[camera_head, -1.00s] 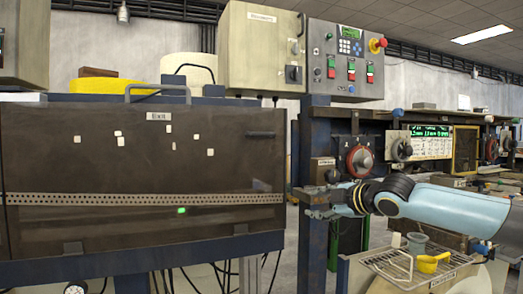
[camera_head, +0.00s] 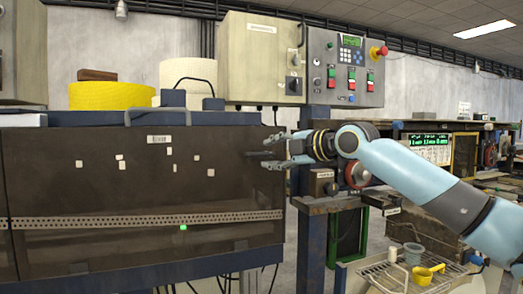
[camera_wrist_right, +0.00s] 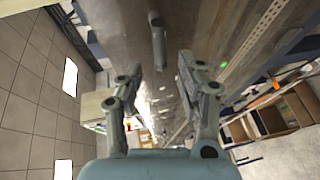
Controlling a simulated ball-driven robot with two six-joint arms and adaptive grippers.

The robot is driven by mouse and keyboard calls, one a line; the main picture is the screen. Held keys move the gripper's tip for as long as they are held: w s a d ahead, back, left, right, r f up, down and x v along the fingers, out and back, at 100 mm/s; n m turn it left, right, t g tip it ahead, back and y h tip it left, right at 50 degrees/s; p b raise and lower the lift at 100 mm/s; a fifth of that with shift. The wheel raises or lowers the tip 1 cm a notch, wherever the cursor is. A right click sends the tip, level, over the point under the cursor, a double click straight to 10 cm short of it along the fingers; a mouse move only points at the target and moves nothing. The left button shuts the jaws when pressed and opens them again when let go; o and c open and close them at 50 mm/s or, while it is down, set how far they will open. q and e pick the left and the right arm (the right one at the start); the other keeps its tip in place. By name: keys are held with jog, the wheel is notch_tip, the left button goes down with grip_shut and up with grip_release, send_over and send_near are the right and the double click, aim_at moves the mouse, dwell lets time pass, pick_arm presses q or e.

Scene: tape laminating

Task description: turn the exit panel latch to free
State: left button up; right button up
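The exit panel is a large dark translucent cover (camera_head: 100,195) on the machine at the left of the head view. Its latch (camera_head: 255,154) is a short dark bar near the panel's right edge, lying about level in the head view; my gripper partly covers it. In the right wrist view the latch (camera_wrist_right: 158,42) stands just beyond the fingertips, in line with the gap between them. My right gripper (camera_head: 270,151) is at the latch from the right. Its fingers are apart with nothing between them in the wrist view (camera_wrist_right: 160,70). My left gripper is out of view.
A control box with a red stop button (camera_head: 378,52) hangs above right. A red round dial (camera_head: 358,170) and a small bench (camera_head: 330,204) lie behind and below my right arm.

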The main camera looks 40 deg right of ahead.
aim_at(259, 155)
jog(key=shift+p+x, duration=0.55)
jog(key=shift+x, duration=1.65)
jog(key=shift+c, duration=0.2)
grip_shut()
